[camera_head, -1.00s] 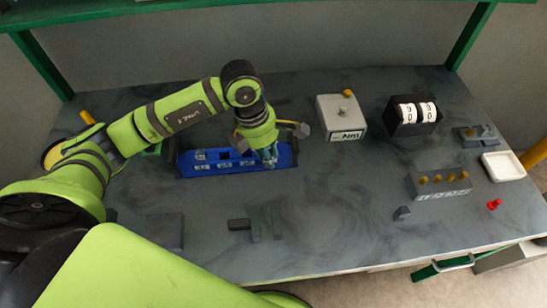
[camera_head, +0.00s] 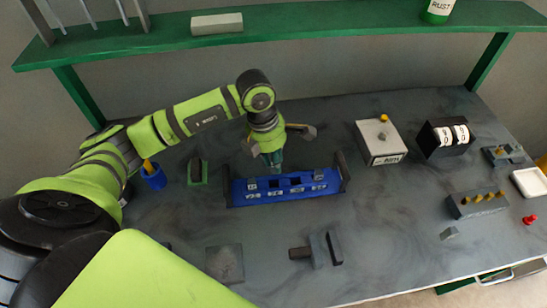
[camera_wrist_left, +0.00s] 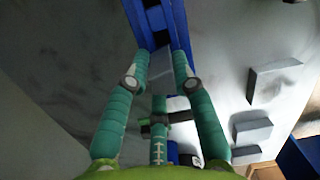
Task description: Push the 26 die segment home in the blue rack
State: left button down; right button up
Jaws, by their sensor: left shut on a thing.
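The blue rack (camera_head: 288,196) lies across the bench in the head view, with grey segments and dark gaps along its top and pale labels on its front. My left gripper (camera_head: 274,168) points down at the rear of the rack, left of its middle. In the left wrist view its teal fingers (camera_wrist_left: 160,84) are shut on a grey die segment (camera_wrist_left: 158,66), beside the blue rack (camera_wrist_left: 138,22). I cannot read a number on this segment or tell whether it touches the rack. My right gripper is not in view.
A blue cup (camera_head: 155,180) and a dark block on a green base (camera_head: 197,172) stand left of the rack. A grey box (camera_head: 381,142) and a counter (camera_head: 444,138) stand to the right. Grey blocks (camera_head: 318,250) lie in front. A green shelf (camera_head: 300,28) runs above.

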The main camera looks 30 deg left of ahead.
aim_at(273, 169)
pick_arm(q)
jog(key=shift+a, duration=0.1)
jog(key=shift+f+b, duration=0.3)
jog(key=shift+b, duration=0.15)
notch_tip(273, 169, down, 4)
jog(key=b, duration=0.3)
jog(key=shift+r+b, duration=0.1)
jog(key=shift+b, duration=0.2)
jog(key=shift+f+b, duration=0.6)
jog(key=shift+f, duration=0.1)
jog(key=shift+b, duration=0.55)
dwell(0.7)
jog(key=shift+f+b, duration=1.25)
